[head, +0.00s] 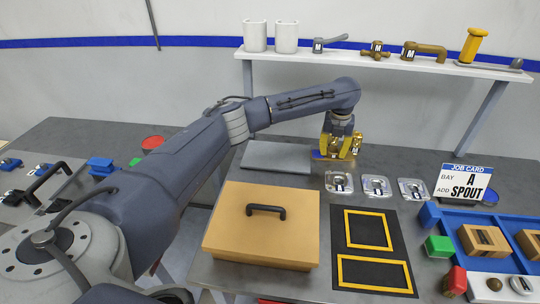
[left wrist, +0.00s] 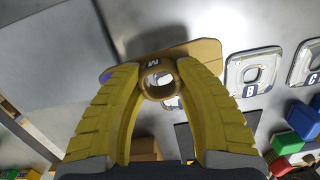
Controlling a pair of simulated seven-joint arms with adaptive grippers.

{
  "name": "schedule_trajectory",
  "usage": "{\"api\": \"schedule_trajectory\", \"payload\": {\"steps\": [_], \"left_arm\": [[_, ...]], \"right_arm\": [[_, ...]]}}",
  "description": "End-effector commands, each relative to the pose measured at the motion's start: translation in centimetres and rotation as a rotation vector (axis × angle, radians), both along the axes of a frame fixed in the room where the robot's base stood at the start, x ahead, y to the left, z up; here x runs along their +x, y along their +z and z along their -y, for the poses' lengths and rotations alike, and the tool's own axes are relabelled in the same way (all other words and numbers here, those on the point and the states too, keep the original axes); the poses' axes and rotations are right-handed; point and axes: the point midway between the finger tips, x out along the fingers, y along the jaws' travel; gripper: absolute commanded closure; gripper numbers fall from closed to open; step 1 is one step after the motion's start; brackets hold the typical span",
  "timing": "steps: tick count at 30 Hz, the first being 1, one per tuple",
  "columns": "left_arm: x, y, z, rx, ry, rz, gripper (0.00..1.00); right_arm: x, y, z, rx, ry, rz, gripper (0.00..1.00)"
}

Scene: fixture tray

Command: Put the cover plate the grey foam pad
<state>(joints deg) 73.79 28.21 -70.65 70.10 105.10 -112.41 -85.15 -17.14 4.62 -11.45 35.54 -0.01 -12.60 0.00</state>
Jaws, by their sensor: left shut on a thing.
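My left gripper (head: 341,150) is at the right end of the grey foam pad (head: 272,157), a flat slab on the table. It is shut on the ring-shaped middle of the cover plate (head: 320,156), a flat brass-tan piece. In the left wrist view the cover plate (left wrist: 203,50) shows rounded ends, a blue patch at its left end and an M mark by the ring between my fingertips (left wrist: 158,88). Its left end overlaps the pad (left wrist: 100,35) in that view. I cannot tell whether they touch. My right gripper is out of view.
Several metal plates with rings, one of them (head: 375,186), lie right of the pad. A tan box lid with black handle (head: 230,235) and a black mat with yellow frames (head: 345,275) are nearer. A shelf (head: 400,65) with fittings stands behind.

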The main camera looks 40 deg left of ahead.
Motion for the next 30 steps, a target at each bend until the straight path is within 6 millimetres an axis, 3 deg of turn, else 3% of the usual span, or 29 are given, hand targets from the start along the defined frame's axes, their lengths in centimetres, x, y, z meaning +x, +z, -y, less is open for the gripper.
{"api": "schedule_trajectory", "payload": {"steps": [6,12,17,30], "left_arm": [[2.2,-0.8,-2.4,-0.004,-0.029,-0.001,1.0],[2.3,-0.8,-2.6,-0.007,-0.088,-0.004,1.0],[1.3,-0.8,-4.9,-0.006,-0.1,-0.005,1.0],[-3.1,-0.8,-13.7,-0.007,-0.097,-0.006,1.0]], "right_arm": [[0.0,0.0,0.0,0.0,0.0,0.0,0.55],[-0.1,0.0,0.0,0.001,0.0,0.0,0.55],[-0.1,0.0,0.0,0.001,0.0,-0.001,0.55],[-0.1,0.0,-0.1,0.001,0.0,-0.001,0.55]]}}
